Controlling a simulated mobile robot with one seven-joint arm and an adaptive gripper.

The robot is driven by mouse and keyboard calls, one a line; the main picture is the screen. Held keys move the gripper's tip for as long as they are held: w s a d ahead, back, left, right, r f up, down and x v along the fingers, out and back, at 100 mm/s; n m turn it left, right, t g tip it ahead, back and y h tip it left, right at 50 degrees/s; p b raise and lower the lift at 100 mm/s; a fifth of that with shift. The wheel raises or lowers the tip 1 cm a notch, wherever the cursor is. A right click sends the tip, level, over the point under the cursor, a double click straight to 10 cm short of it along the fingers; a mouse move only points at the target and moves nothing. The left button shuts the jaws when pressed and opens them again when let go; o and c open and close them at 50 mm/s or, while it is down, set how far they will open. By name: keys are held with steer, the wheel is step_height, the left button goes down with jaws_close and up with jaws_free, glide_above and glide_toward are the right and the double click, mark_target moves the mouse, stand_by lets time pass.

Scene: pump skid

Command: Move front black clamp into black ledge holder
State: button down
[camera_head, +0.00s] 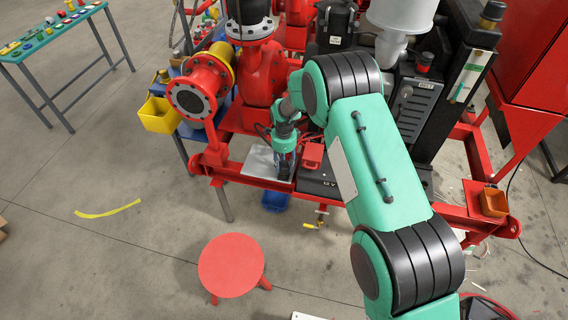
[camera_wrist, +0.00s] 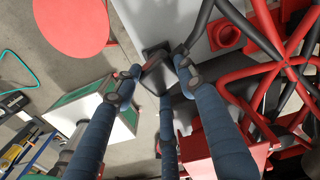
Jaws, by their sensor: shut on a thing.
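My gripper (camera_head: 284,160) is low over the front of the red skid, between a silver plate (camera_head: 258,162) and the black 12V battery (camera_head: 318,184). In the wrist view its blue fingers (camera_wrist: 155,72) close around a small dark piece (camera_wrist: 154,77), which looks like the black clamp. The fingers hide much of its shape. A dark square patch (camera_wrist: 157,50) lies just beyond the fingertips on a pale grey surface; I cannot tell whether it is the black ledge holder. In the head view the clamp is hidden by my gripper.
A red block (camera_head: 312,154) is on the battery, close right of my gripper. Red flanged pipework (camera_head: 200,90) and a yellow bin (camera_head: 159,115) stand left. A blue bin (camera_head: 275,201) hangs below the front beam. A red stool (camera_head: 231,265) stands on open floor.

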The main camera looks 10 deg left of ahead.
steer(key=shift+f+b, duration=0.3)
steer(key=shift+f, duration=0.5)
stand_by(0.4)
steer(key=c, duration=1)
jaws_free()
steer(key=shift+r, duration=0.1)
step_height(320, 180, up, 12)
steer(key=shift+f, duration=0.1)
stand_by(0.3)
